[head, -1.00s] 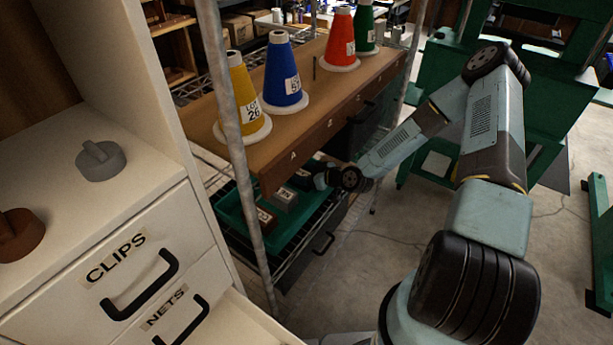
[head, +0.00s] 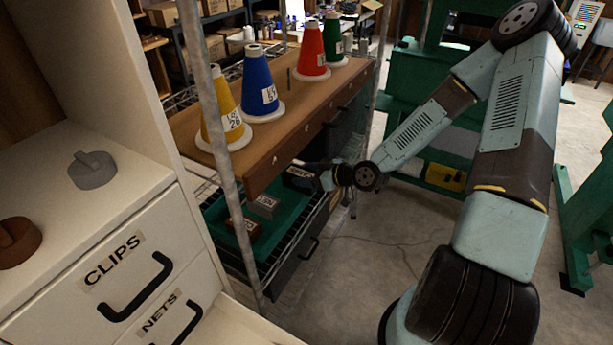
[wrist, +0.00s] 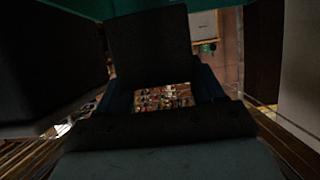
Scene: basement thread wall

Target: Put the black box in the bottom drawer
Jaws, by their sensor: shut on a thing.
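My gripper (head: 312,179) is at the right end of the wire shelf, under the wooden shelf's front edge. It is shut on the black box (head: 297,180), which has a pale label and shows above the right end of the green tray (head: 283,236). In the wrist view a dark block, seemingly the black box (wrist: 150,45), fills the upper middle between dark finger shapes. The white cabinet at left has a CLIPS drawer (head: 75,305) and a NETS drawer (head: 215,295), both looking shut. Below them a white surface (head: 250,325), seemingly a pulled-out bottom drawer, is mostly cut off.
A grey box (head: 263,206) and a brown box (head: 243,230) remain in the tray. Yellow, blue, red and green cones stand on the wooden shelf (head: 290,135). A metal post (head: 215,120) stands between shelf and cabinet. Open floor (head: 370,270) lies right of the rack.

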